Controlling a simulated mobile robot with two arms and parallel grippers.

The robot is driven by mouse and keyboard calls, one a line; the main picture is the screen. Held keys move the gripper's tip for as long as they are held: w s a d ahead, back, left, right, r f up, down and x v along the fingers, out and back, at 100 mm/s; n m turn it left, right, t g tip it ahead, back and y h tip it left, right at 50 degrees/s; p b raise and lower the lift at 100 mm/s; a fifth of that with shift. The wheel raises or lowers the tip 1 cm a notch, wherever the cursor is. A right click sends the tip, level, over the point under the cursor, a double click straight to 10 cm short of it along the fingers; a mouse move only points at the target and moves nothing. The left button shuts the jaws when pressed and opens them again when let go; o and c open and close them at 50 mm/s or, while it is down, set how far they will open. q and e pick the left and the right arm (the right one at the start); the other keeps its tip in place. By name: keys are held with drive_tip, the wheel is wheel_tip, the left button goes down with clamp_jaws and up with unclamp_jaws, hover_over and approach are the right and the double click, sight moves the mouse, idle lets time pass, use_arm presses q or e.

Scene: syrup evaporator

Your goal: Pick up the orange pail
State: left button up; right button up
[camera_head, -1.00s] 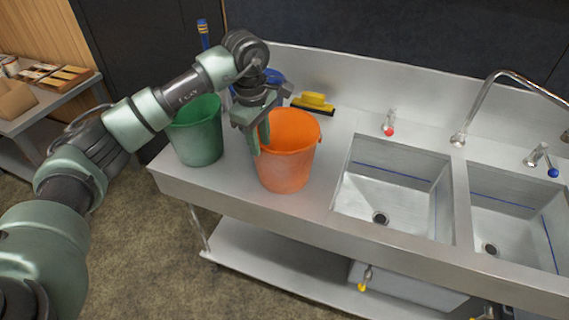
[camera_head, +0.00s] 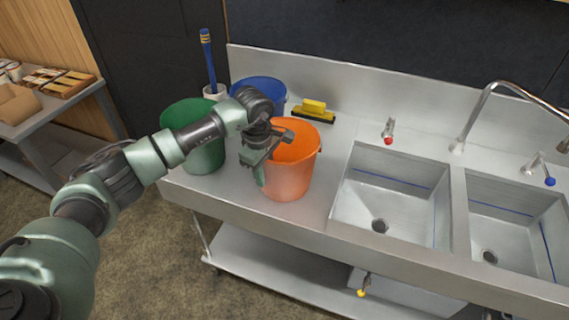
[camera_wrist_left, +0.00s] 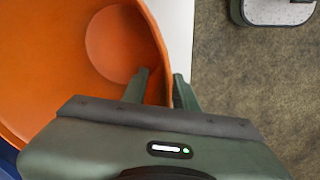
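The orange pail (camera_head: 292,177) stands upright on the steel counter, left of the sinks. My left gripper (camera_head: 268,166) is at the pail's left rim, pointing down. In the left wrist view my left gripper (camera_wrist_left: 160,76) has its fingers apart. One finger is inside the orange pail (camera_wrist_left: 60,65) and the other is outside, with the pail wall between them. A gap shows between the fingers and the wall. The pail looks empty in the part that shows. My right gripper is not in view.
A green pail (camera_head: 205,158) stands just left of the orange one, and a blue pail (camera_head: 262,88) behind. A yellow brush (camera_head: 314,110) lies near the backsplash. The sink basin (camera_head: 392,195) is to the right. The counter's front strip (camera_head: 235,185) is clear.

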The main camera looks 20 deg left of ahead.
use_arm(q)
clamp_jaws()
drive_tip(key=shift+r, duration=0.1)
idle(1.2)
